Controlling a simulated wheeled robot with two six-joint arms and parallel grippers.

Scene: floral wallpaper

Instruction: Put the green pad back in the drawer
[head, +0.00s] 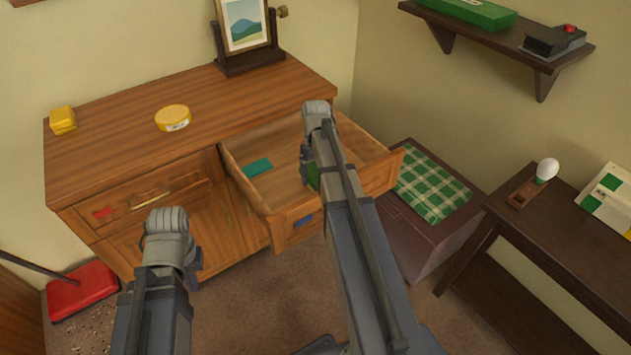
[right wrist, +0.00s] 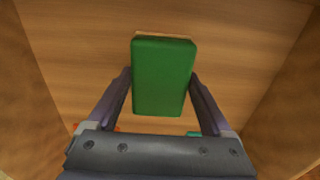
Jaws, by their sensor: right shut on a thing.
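The green pad (right wrist: 163,75) is held between the two fingers of my right gripper (right wrist: 161,92); a tan strip shows along its far edge. The gripper and pad are over the open right drawer (head: 285,190), with the drawer's wooden floor beneath. I cannot tell whether the pad touches the floor.
A teal flat piece (head: 258,168) lies in the drawer, left of my right gripper. A yellow round tin (head: 173,118), a yellow block (head: 63,120) and a framed picture (head: 245,25) stand on the cabinet top. A chest with a green checked cloth (head: 432,187) stands close right of the drawer.

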